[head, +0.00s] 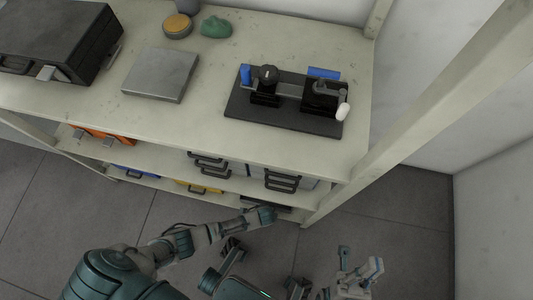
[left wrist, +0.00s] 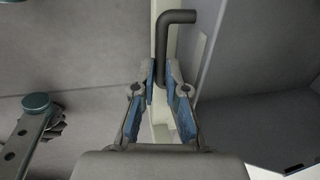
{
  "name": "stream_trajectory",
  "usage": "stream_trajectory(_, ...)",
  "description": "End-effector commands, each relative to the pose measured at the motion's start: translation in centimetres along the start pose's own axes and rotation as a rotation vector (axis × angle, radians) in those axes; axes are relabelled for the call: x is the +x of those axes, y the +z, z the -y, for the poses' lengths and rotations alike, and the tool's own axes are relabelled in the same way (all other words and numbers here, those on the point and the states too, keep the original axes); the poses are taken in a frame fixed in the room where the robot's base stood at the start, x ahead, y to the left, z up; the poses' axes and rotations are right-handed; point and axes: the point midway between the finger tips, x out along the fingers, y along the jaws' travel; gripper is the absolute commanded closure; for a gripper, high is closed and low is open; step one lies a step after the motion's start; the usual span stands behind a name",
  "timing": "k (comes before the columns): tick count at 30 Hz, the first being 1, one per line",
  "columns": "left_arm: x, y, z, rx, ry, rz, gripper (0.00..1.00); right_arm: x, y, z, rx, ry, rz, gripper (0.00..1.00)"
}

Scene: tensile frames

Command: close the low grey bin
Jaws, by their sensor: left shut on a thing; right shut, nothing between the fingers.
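The low grey bin (head: 268,203) is on the bottom shelf at the right end, seen mostly as a dark edge in the head view and partly covered by my left gripper. My left gripper (head: 264,214) is at the front of this bin. In the left wrist view, the left gripper (left wrist: 167,82) is shut on a dark bent bar handle (left wrist: 178,17), which runs between its blue-padded fingers. How far the bin stands out is hard to tell. My right gripper (head: 360,262) is shut and empty, above the floor at lower right, apart from the shelf.
A blue bin (head: 135,172) and a yellow bin (head: 195,187) share the bottom shelf. An orange bin (head: 100,132) and grey fronts with black handles (head: 283,182) are above. The top holds a black case (head: 60,35), grey plate (head: 160,75) and fixture board (head: 285,118). A post (head: 410,120) stands right.

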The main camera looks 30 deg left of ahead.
Motion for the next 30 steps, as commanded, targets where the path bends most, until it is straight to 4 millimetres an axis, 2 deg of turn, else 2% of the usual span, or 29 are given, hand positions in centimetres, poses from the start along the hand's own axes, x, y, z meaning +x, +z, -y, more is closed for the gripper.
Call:
stream_trajectory(4,0.5,0.1,2.0,0.0,0.0,0.003,1.0,-0.2,0.2,0.0,0.0,0.001,0.005,1.0)
stream_trajectory(12,0.6,0.2,2.4,0.0,-0.004,0.003,1.0,-0.1,0.2,0.0,0.0,0.0,0.003,1.0)
stream_trajectory(13,0.6,0.2,2.4,0.0,-0.005,0.002,0.8,-0.1,0.2,0.0,0.0,0.0,0.002,1.0)
stream_trajectory(14,0.5,0.2,2.4,0.0,-0.005,0.002,0.77,-0.1,0.1,0.0,0.0,0.0,0.002,1.0)
stream_trajectory(30,0.4,0.1,1.9,0.001,-0.002,0.001,0.77,0.1,-0.3,0.1,-0.001,-0.003,-0.005,1.0)
